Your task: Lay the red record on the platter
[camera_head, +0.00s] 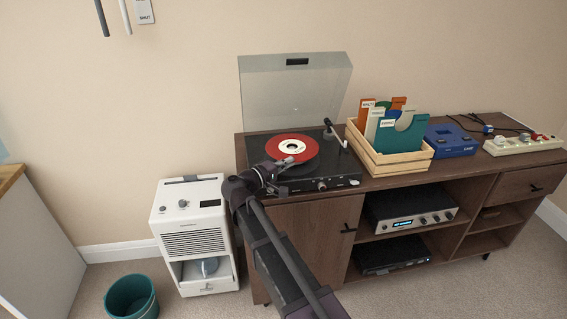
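The red record (307,150) with its cream label lies flat at the turntable's platter; I cannot tell whether it rests fully on the platter or is slightly above it. The turntable (343,181) stands on the left end of the wooden cabinet, its clear lid (295,95) raised. The tonearm (335,134) is to the right of the record. My gripper (285,163) is at the record's front-left edge and overlaps it in the picture. Its fingers are too small to tell whether they grip the rim.
A wooden crate (398,164) of record sleeves stands right of the turntable. Beyond it are a blue device (452,141) and a cream power strip (508,145) with cables. A white dehumidifier-like unit (193,241) and a teal bin (131,298) stand on the floor at left.

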